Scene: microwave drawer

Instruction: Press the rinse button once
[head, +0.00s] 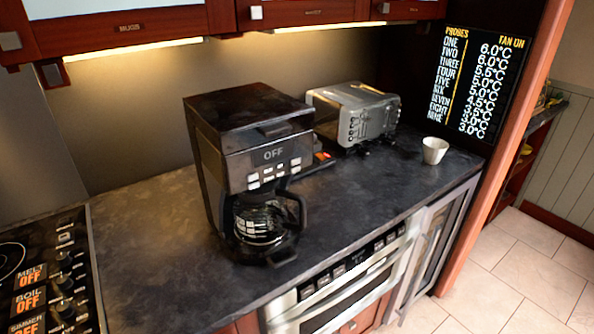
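A black coffee maker (207,135) stands upright on the dark counter, left of the picture's middle. Its front display (274,154) reads OFF. A glass carafe (262,222) with a black handle stands under the brew head. Neither of my grippers is in view, and nothing touches the buttons.
A silver toaster oven (362,115) and a white cup (434,150) stand to the right. A stove (48,275) is at left. Cabinets (130,28) hang above. The counter (150,250) is clear left of the coffee maker. Its front edge lies above a steel appliance (345,290) with a button strip.

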